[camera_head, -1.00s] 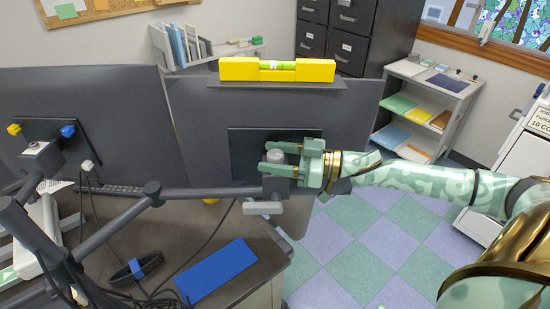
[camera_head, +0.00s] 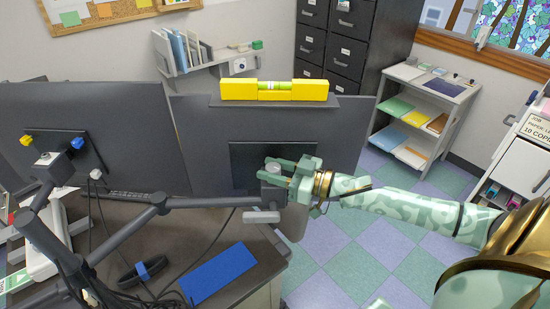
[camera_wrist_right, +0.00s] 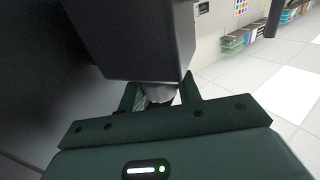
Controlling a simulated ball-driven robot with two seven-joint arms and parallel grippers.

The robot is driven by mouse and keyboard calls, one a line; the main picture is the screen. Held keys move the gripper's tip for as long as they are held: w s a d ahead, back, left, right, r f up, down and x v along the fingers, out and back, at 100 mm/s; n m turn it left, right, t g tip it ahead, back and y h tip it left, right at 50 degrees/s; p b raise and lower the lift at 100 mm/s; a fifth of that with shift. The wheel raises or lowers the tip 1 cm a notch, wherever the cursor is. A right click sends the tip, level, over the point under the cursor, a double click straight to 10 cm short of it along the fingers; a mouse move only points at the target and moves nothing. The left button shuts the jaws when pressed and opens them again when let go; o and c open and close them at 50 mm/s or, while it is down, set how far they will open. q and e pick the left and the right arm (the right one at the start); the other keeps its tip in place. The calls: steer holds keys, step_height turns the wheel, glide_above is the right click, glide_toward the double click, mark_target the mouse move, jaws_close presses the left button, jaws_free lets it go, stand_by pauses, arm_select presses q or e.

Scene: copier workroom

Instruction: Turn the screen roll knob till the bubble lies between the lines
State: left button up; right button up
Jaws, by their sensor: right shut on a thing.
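The screen (camera_head: 205,130) is seen from behind, with a dark mounting plate (camera_head: 240,160) at its middle. A yellow spirit level (camera_head: 312,90) lies on a ledge along its top edge, close to level in the picture. Its green vial (camera_head: 274,86) faces me; the bubble is too small to place against the lines. The grey roll knob (camera_head: 272,166) sits behind the plate. My right gripper (camera_head: 280,172) reaches in from the right and is shut on the knob. In the right wrist view the knob (camera_wrist_right: 160,93) shows between the fingers, partly hidden. My left gripper is not in view.
A monitor arm (camera_head: 200,202) runs left from the mount. A second screen (camera_head: 90,125) stands at left. Cables, a black loop (camera_head: 143,268) and a blue pad (camera_head: 217,273) lie on the desk (camera_head: 190,240). Open checkered floor (camera_head: 345,250) lies at right.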

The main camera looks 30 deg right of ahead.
steer(key=m+h+p, duration=0.1)
steer(key=p, duration=0.1)
steer(key=m+t+h+p, duration=0.1)
steer(key=h, duration=0.1)
steer(key=m+t+h+p, duration=0.1)
steer(key=p, duration=0.1)
steer(key=shift+r+h+p, duration=0.3)
steer(key=shift+h+p, duration=0.05)
steer(key=shift+h, duration=0.05)
steer(key=shift+f+m+t+h+p, duration=0.15)
steer(key=shift+m+t+h+p, duration=0.15)
steer(key=shift+m+h+p, duration=0.75)
steer(key=shift+f+m+t+h+p, duration=0.15)
steer(key=shift+m+t+h+p, duration=0.15)
steer(key=shift+m+h, duration=0.8)
steer(key=shift+n+h, duration=0.35)
steer(key=o, duration=1)
steer(key=shift+c, duration=0.2)
steer(key=s+b, duration=0.1)
steer(key=s, duration=1.5)
steer(key=shift+s+d, duration=0.2)
